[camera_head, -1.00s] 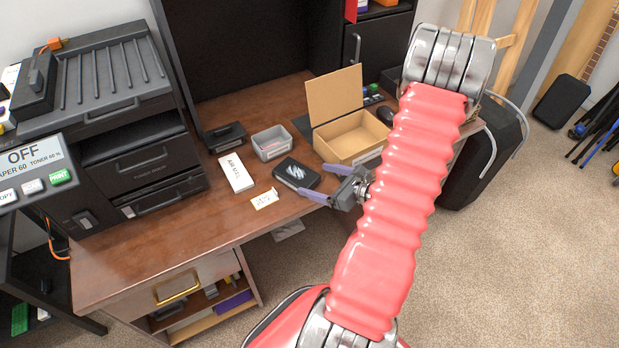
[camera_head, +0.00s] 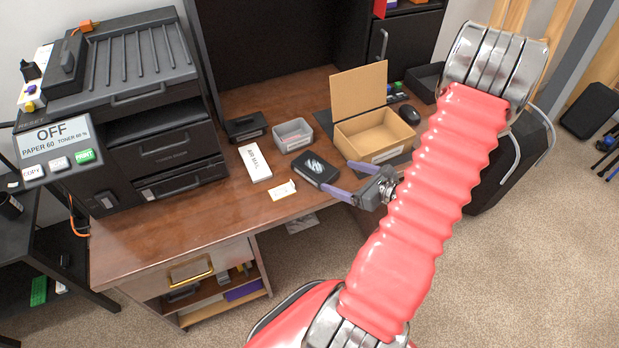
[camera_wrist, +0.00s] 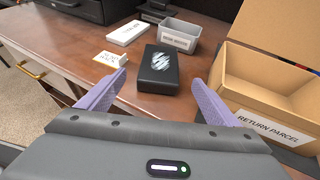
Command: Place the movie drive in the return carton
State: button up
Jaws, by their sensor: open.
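A black box-shaped drive with a white streaked logo (camera_head: 316,171) lies flat on the brown desk near its front edge; the wrist view shows it too (camera_wrist: 158,70). An open cardboard carton (camera_head: 374,137) stands to its right with its lid flap up; its front reads RETURN PARCEL in the wrist view (camera_wrist: 245,115). I see nothing inside the carton. My gripper (camera_head: 338,176) is open, with its two purple fingers at the desk's front edge. In the wrist view the drive lies ahead, between the lines of the fingers (camera_wrist: 158,82), and nothing is held.
A black printer (camera_head: 150,110) stands at the left. A mouse (camera_head: 410,115) sits right of the carton. The desk's front left is clear.

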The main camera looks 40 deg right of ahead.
jog(key=shift+w+a+r, duration=0.2)
jog(key=shift+a+r, duration=0.05)
jog(key=shift+a, duration=0.05)
jog(key=w+a+r+n+g+y, duration=0.1)
jog(key=a+r+n+g+y, duration=0.2)
jog(key=a+n, duration=0.4)
jog(key=w+a+r+n+g+y, duration=0.1)
jog(key=a+r+n+g, duration=0.1)
jog(key=a+r+n, duration=0.55)
jog(key=w+a+r+n+g+y, duration=0.1)
jog(key=a+r+n+g+y, duration=0.15)
jog(key=a, duration=0.65)
jog(key=s+a+r+n+h, duration=0.4)
jog(key=r+n, duration=0.3)
jog(key=n, duration=0.2)
jog(key=s+a+r+n+h, duration=0.4)
jog(key=a+r+n, duration=0.1)
jog(key=n, duration=0.3)
jog(key=shift+s+r+n, duration=0.35)
jog(key=shift+r+n, duration=0.05)
jog(key=shift+r, duration=0.45)
jog(key=shift+c, duration=0.3)
